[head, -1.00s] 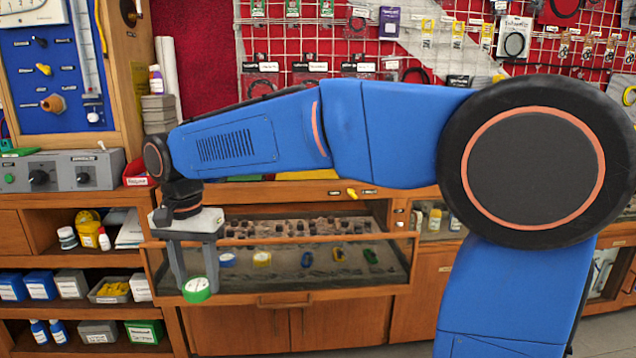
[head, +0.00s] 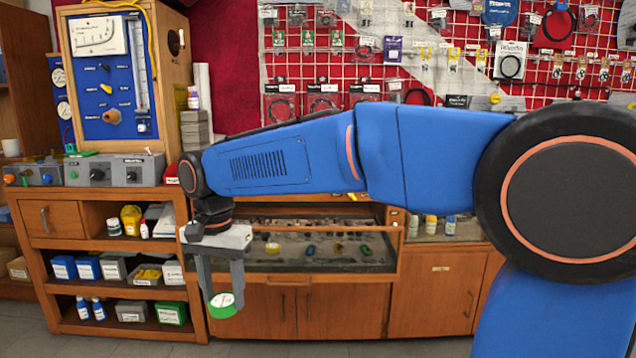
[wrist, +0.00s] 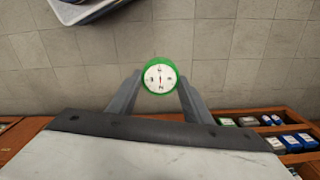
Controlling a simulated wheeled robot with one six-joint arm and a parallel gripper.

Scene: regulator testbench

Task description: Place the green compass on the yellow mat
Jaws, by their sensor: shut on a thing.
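The green compass (head: 222,305), a round green case with a white dial, hangs between the fingertips of my gripper (head: 222,289). My gripper is shut on it, with one finger at each side. In the wrist view the compass (wrist: 160,77) shows its dial face-on, over grey floor tiles. My gripper is in front of the wooden cabinets, below counter height. I cannot see the yellow mat in the frames of now; my arm covers much of the counter.
A glass-fronted display case (head: 330,255) stands behind my gripper. An open shelf unit (head: 40,285) with boxes and bottles is at the left, with grey control boxes (head: 113,170) and a blue panel (head: 105,90) above it. Clear floor tiles (wrist: 230,60) lie below the compass.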

